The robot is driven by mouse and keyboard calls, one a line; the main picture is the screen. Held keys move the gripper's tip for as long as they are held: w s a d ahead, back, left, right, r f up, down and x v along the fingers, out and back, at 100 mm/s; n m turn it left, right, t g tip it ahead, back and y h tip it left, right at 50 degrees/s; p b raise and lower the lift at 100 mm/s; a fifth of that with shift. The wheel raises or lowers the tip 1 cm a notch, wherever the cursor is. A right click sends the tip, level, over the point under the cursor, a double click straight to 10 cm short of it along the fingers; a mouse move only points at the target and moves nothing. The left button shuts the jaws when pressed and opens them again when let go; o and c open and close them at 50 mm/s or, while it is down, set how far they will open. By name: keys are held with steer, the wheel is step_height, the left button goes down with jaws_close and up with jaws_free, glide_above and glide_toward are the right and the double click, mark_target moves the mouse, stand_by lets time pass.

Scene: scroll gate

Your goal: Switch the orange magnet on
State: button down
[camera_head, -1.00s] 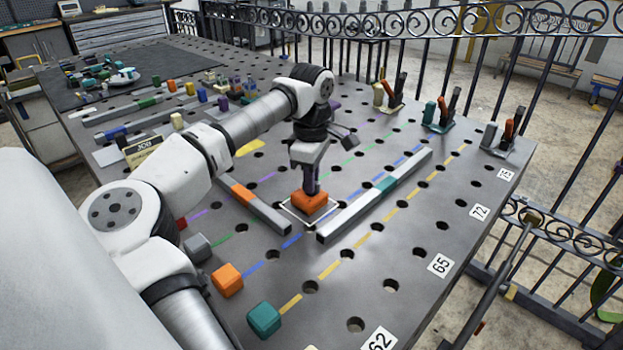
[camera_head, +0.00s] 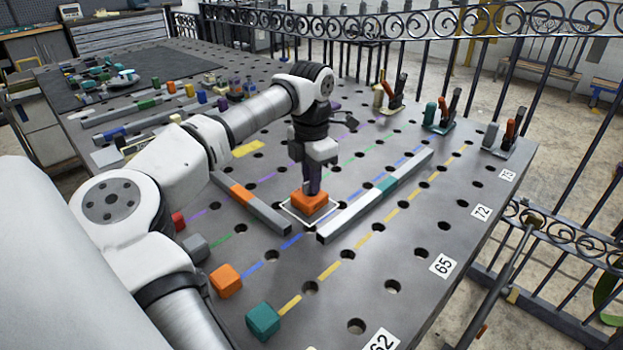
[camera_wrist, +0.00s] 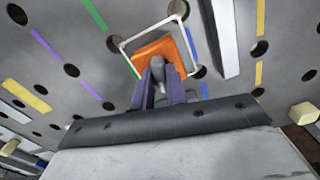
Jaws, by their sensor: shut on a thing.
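The orange magnet (camera_head: 309,203) sits on the table inside a white square outline (camera_head: 290,207), between two grey bars. My gripper (camera_head: 311,186) is directly above it, pointing down, with its purple fingers at the magnet's top. In the wrist view the magnet (camera_wrist: 150,52) lies just past the fingertips, and my gripper (camera_wrist: 161,75) is shut on a small grey knob (camera_wrist: 158,68) on top of it. The magnet's underside is hidden.
A grey bar with an orange band (camera_head: 256,205) stands left of the magnet, and a grey bar with a green band (camera_head: 370,198) right of it. Another orange block (camera_head: 225,281) and a teal block (camera_head: 263,320) lie at the near edge. Lever clamps (camera_head: 440,118) stand along the back right.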

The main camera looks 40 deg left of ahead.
steer(key=shift+n, duration=1.2)
steer(key=c, duration=1.4)
jaws_free()
steer(key=shift+r, duration=0.1)
step_height(320, 180, up, 14)
steer(key=p, duration=1)
steer(key=shift+f, duration=0.2)
